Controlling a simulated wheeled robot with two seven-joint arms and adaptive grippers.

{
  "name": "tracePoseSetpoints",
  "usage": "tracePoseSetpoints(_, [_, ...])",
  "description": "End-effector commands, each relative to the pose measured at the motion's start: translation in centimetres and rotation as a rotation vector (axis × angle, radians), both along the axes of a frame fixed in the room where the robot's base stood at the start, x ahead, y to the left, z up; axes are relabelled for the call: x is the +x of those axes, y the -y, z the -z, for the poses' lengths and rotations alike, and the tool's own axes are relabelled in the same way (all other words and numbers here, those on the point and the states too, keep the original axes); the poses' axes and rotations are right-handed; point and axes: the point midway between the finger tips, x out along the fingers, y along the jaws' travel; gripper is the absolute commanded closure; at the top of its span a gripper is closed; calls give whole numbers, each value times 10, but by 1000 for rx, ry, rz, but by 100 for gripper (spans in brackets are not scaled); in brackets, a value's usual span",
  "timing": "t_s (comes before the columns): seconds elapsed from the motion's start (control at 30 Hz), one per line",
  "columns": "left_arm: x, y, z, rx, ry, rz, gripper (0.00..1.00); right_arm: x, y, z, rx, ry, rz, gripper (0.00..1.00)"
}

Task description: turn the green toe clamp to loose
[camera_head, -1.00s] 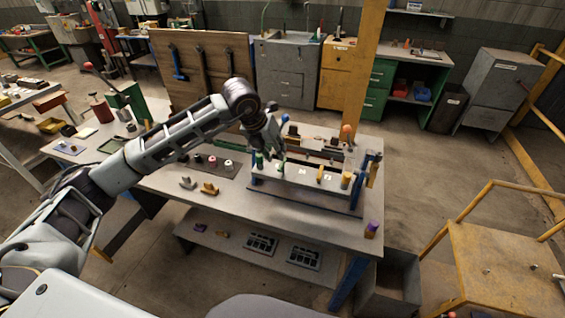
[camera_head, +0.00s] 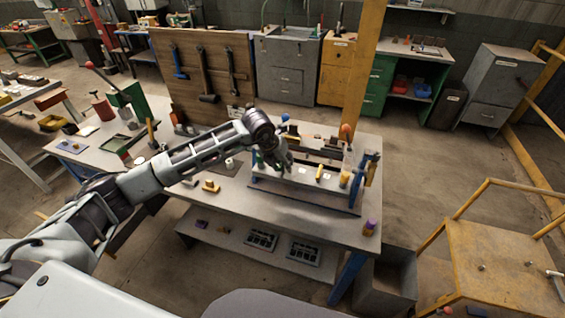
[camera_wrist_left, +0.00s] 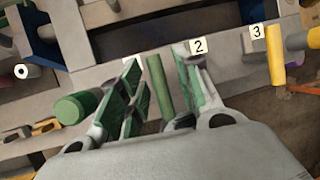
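My left gripper (camera_head: 283,166) is over the left part of the grey fixture rail (camera_head: 298,182) on the bench. In the left wrist view its green-padded fingers (camera_wrist_left: 158,90) are open. An upright green bar (camera_wrist_left: 160,86), seemingly the green toe clamp's handle, stands between them, with a gap visible on each side. A thicker green cylinder (camera_wrist_left: 80,107) lies just left of the fingers; it also shows in the head view (camera_head: 260,161). I cannot tell whether bar and cylinder are one part. The fingers hide part of the rail. My right gripper is not in view.
A yellow handle (camera_wrist_left: 275,55) stands to the right by label 3 (camera_wrist_left: 257,34), and label 2 (camera_wrist_left: 198,46) is close to the right finger. A blue bracket (camera_head: 358,180) stands at the rail's right end.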

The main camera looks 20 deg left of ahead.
Motion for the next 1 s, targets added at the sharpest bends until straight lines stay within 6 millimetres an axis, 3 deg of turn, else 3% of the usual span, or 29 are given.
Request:
tracePoseSetpoints(0.17, [0,0,0,0,0,0,66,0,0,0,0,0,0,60])
tracePoseSetpoints(0.43, [0,1,0,-1,0,0,100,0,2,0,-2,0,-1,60])
tracePoseSetpoints(1.0, [0,3,0,-6,2,63,100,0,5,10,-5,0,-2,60])
